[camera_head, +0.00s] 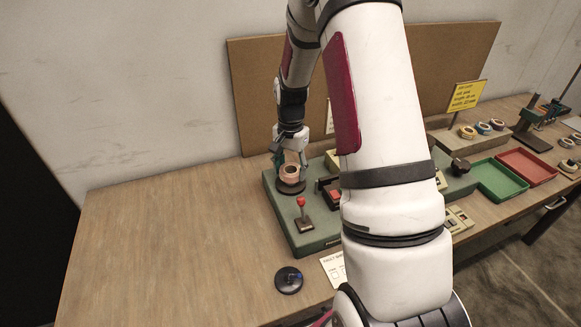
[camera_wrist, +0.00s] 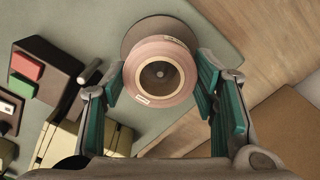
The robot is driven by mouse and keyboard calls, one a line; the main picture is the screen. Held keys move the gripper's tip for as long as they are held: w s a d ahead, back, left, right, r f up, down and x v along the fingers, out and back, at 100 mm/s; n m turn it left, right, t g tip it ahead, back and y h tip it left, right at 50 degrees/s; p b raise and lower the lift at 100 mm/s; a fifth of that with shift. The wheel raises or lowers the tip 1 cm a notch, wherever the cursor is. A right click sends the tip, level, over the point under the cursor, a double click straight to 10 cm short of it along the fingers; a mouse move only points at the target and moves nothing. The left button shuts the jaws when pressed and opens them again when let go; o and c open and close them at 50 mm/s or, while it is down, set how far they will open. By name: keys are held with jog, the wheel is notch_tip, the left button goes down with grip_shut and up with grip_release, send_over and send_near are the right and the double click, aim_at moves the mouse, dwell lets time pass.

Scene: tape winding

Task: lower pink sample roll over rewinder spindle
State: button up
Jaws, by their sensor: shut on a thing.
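The pink sample roll (camera_wrist: 133,82) is between the two teal-padded fingers of my gripper (camera_wrist: 160,88) in the wrist view, and the fingers are shut on it. A small pale tip, the rewinder spindle (camera_wrist: 158,73), shows through the roll's core. The dark round plate (camera_wrist: 150,28) of the rewinder lies behind the roll. In the head view the pink roll (camera_head: 290,171) is above the dark round plate (camera_head: 290,187) at the left end of the green machine base (camera_head: 275,207). How far the roll is down the spindle I cannot tell.
A red-knobbed lever (camera_head: 302,208) stands in front of the plate. A block with red and green buttons (camera_wrist: 35,72) shows in the wrist view. A dark disc (camera_head: 289,280) lies near the front edge. Green (camera_head: 487,193) and red (camera_head: 540,182) trays are at right. The left table is clear.

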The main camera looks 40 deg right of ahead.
jog(key=shift+f+b, duration=0.35)
jog(key=shift+f, duration=0.7)
jog(key=o, duration=1.1)
jog(key=o, duration=0.3)
jog(key=shift+o, duration=0.2)
jog(key=shift+r, duration=0.1)
jog(key=shift+r+p, duration=1.15)
jog(key=shift+r, duration=2.3)
jog(key=shift+a+r, duration=0.1)
